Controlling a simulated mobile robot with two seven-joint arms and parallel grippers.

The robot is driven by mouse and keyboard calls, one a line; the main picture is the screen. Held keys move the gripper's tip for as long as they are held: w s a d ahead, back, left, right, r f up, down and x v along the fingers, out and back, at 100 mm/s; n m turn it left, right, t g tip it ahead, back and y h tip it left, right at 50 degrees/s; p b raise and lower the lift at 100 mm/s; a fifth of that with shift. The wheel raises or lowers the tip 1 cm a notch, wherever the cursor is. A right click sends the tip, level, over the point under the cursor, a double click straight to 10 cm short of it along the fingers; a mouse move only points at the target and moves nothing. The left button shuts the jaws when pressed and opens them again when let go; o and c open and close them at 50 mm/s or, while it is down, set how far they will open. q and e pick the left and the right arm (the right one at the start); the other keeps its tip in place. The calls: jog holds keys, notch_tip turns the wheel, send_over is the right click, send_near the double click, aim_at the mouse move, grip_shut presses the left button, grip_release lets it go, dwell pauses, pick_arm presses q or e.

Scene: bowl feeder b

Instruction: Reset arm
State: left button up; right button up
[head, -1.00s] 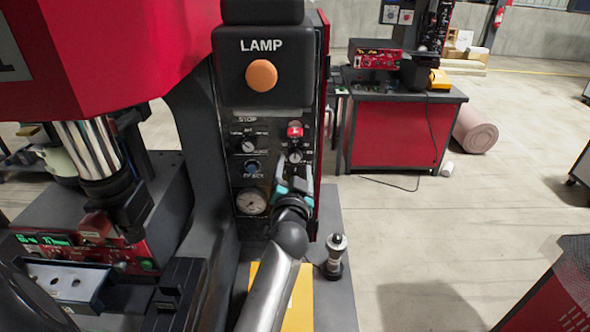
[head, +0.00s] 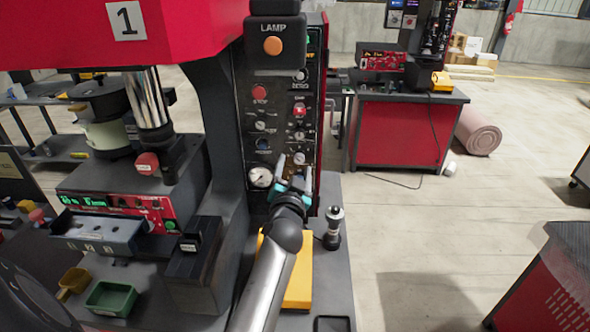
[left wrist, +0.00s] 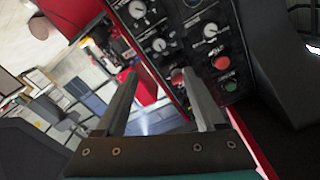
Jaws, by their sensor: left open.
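My left gripper (head: 290,170) is open and empty in front of the lower part of the upright control panel (head: 282,110). The panel carries a red stop button (head: 259,92), several knobs and a round gauge (head: 260,177). In the left wrist view, the two fingers (left wrist: 160,82) stand apart with nothing between them. I cannot tell whether a fingertip touches the panel. My right gripper is not in view.
A lamp box (head: 274,42) with an orange button sits atop the panel. A yellow block (head: 299,285) and a small dark cylinder (head: 333,228) stand near my left arm. A green tray (head: 111,298) lies at left. Open floor (head: 420,230) lies to the right.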

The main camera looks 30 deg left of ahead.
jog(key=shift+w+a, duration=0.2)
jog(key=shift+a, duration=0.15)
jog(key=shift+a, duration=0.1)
